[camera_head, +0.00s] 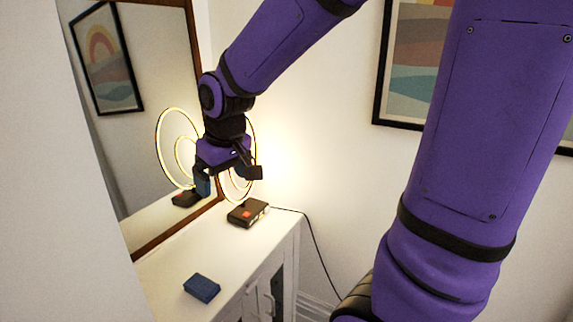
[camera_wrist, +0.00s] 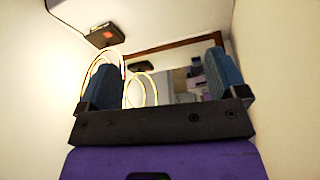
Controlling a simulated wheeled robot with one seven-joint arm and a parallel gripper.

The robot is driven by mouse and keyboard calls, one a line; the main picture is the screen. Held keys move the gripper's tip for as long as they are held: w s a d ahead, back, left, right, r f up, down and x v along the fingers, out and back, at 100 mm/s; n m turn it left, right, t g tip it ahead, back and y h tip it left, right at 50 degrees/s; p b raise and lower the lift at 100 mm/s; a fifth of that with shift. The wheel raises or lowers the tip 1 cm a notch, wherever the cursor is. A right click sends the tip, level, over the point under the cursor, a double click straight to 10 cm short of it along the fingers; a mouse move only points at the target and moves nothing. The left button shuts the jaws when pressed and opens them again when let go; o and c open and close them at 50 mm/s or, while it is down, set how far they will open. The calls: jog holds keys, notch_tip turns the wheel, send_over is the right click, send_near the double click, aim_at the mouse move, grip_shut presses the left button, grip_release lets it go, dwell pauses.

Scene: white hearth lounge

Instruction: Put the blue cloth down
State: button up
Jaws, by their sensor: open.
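The blue cloth (camera_head: 201,288) is a small, dark blue, folded block lying flat on the white cabinet top, near the bottom of the head view. It is apart from my gripper, and I do not make it out in the wrist view. My gripper (camera_head: 228,180) is above the far part of the cabinet, up and beyond the cloth. In the wrist view my gripper (camera_wrist: 163,78) has its two blue-padded fingers wide apart with nothing held between them.
A black box with a red patch (camera_head: 247,212) sits at the cabinet's far end, with a cord running off right. A glowing ring lamp (camera_head: 160,150) shows behind my gripper. A wood-framed mirror (camera_head: 205,50) stands along the wall. The white cabinet top (camera_head: 225,255) is bare between box and cloth.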

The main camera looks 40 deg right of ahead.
jog(key=s+d+r+t, duration=0.1)
jog(key=s+r, duration=0.2)
jog(key=s, duration=0.5)
jog(key=s+d+r+m+t, duration=0.1)
jog(key=s+r, duration=0.3)
jog(key=s, duration=0.4)
jog(key=shift+s+r+m, duration=0.3)
jog(key=shift+s, duration=0.05)
jog(key=shift+o, duration=0.4)
jog(key=shift+w, duration=0.1)
